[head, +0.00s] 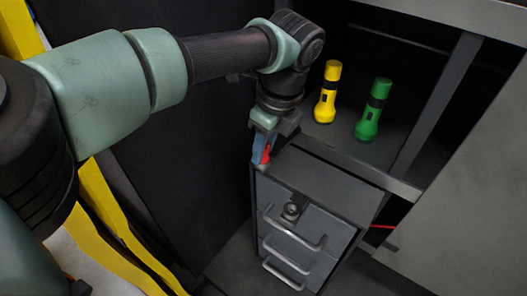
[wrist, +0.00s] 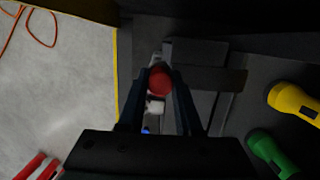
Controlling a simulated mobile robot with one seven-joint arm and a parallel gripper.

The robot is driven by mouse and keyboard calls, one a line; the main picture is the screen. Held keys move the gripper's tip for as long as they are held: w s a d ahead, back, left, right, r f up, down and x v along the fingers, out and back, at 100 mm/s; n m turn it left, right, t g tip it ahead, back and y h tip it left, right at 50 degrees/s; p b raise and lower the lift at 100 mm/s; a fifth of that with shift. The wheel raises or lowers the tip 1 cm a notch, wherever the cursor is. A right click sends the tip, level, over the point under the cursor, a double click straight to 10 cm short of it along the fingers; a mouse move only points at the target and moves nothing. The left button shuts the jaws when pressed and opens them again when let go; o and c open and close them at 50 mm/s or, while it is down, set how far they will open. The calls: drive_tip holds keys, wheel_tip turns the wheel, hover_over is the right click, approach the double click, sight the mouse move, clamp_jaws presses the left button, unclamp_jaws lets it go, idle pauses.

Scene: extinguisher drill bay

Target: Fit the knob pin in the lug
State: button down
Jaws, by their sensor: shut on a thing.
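My gripper (head: 263,148) points down at the back left corner of the grey drawer cabinet. It is shut on the knob pin, whose red knob (head: 266,155) shows between the fingers. In the wrist view the round red knob (wrist: 160,79) sits between the two dark fingertips of my gripper (wrist: 160,85). The pin's shaft is hidden under the knob. A small pale piece (wrist: 155,106) shows just beside the knob; I cannot tell whether it is the lug. Whether the pin touches or enters the lug is hidden.
A yellow flashlight (head: 327,92) and a green flashlight (head: 373,110) stand on the dark shelf right of my gripper. The drawer cabinet (head: 325,185) has bar handles and a round grey fitting (head: 291,210) on its front. Dark panels stand close around it.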

drive_tip(key=shift+r, duration=0.1)
drive_tip(key=shift+r+p, duration=1.55)
drive_tip(key=shift+r, duration=1.35)
drive_tip(key=shift+r+p, duration=0.85)
drive_tip(key=shift+r, duration=1.15)
